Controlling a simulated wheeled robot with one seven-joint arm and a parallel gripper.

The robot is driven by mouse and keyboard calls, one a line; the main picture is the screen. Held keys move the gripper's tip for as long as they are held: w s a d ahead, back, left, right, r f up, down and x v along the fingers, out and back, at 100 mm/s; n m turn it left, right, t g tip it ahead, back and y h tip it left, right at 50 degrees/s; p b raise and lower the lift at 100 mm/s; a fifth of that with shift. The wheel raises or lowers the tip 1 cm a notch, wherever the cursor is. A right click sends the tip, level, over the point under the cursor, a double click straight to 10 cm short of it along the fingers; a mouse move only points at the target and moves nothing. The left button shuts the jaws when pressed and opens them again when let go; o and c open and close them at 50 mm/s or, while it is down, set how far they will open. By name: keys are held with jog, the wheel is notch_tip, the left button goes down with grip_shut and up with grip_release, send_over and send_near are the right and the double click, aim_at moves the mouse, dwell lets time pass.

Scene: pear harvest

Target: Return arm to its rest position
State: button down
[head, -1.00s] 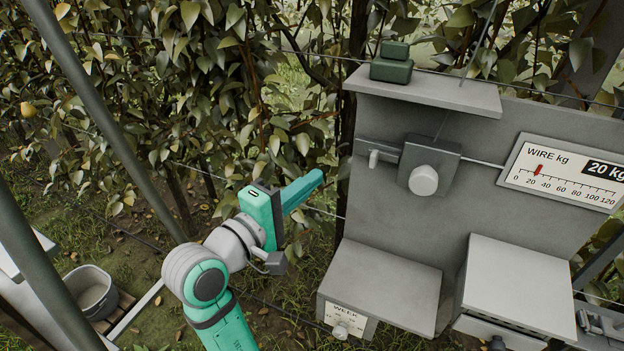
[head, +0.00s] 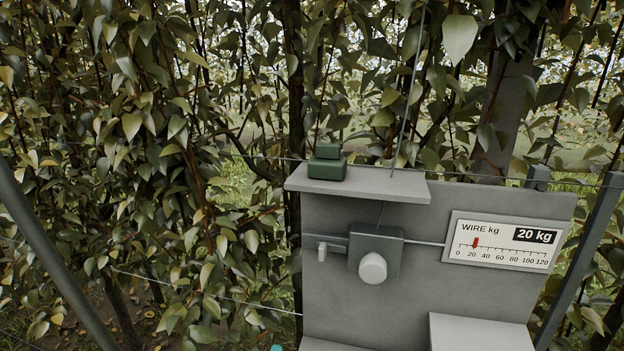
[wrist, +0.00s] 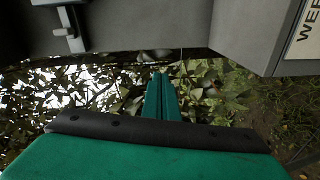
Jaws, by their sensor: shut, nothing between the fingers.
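My gripper (wrist: 161,80) shows in the wrist view as two teal fingers lying together. It is shut with nothing between the fingers. Beyond the fingertips are leaves and grassy ground, and the fingers touch nothing that I can see. In the head view almost all of my arm is below the picture; only a small teal bit shows at the bottom edge.
A grey panel (head: 420,255) stands at the right with a round white knob (head: 373,268), a wire gauge (head: 503,243) marked 20 kg and a shelf (head: 400,187) bearing a dark green block (head: 327,165). Dense foliage (head: 130,150) fills the left.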

jog(key=s+d+f+m+g+y, duration=0.1)
jog(key=s+d+f+m+y, duration=0.1)
jog(key=s+f, duration=0.6)
jog(key=s+d+f+m+y, duration=0.2)
jog(key=s+f, duration=0.6)
jog(key=s+d+m, duration=0.2)
jog(key=s+m, duration=0.3)
jog(key=s, duration=0.4)
jog(key=s+d+m+h, duration=0.1)
jog(key=s+m, duration=0.3)
jog(key=s, duration=0.6)
jog(key=shift+d+r+m+g, duration=0.2)
jog(key=shift+d+m+g, duration=0.15)
jog(key=shift+d, duration=0.25)
